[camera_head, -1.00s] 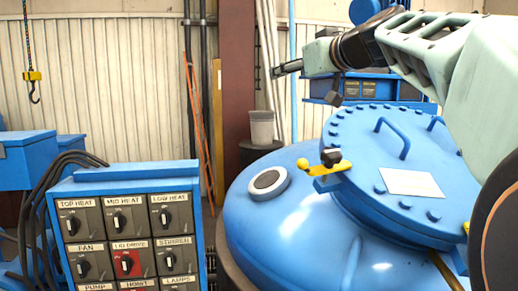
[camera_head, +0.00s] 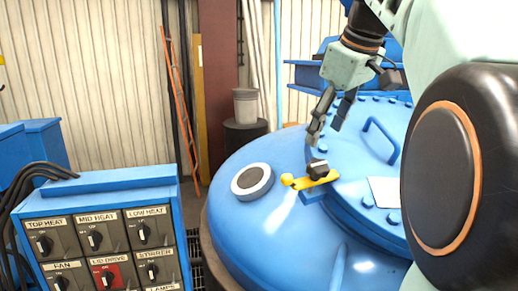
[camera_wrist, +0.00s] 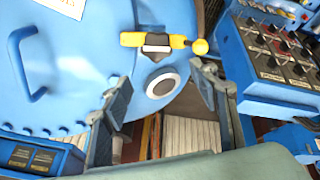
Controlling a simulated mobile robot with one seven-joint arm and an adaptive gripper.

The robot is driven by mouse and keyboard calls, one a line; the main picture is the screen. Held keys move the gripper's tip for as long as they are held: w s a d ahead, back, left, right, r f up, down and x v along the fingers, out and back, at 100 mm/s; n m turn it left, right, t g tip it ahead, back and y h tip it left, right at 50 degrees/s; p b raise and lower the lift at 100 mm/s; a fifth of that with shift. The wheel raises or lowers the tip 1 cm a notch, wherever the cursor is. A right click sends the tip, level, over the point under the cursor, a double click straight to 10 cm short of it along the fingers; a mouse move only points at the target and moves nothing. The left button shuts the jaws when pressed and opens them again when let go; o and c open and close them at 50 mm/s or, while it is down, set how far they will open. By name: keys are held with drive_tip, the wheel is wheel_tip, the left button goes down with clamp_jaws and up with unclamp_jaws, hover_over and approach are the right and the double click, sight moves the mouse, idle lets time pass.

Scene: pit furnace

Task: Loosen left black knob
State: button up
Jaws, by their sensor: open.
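The black knob (camera_head: 317,170) sits on a yellow lever (camera_head: 309,180) with a round yellow end, at the rim of the blue furnace lid (camera_head: 350,140). In the wrist view the knob (camera_wrist: 157,49) is on the yellow lever (camera_wrist: 178,41) near the top middle. My gripper (camera_head: 326,138) points down, open and empty, just above and behind the knob, apart from it in the wrist view. Its two fingers (camera_wrist: 161,98) stand wide apart on either side of the picture, below the knob.
A round grey-rimmed port (camera_head: 252,181) is left of the lever on the blue furnace. A blue lid handle (camera_head: 382,141) stands to the right. A labelled control panel (camera_head: 97,240) is at the lower left. A grey bucket (camera_head: 245,105) stands behind.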

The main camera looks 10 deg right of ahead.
sight(317, 163)
drive_tip(key=x, duration=0.7)
drive_tip(key=s+x, duration=0.1)
drive_tip(key=x, duration=0.2)
drive_tip(key=shift+w+d+f, duration=0.15)
drive_tip(key=shift+d+f, duration=0.15)
drive_tip(key=shift+f, duration=0.2)
drive_tip(key=c, duration=1.2)
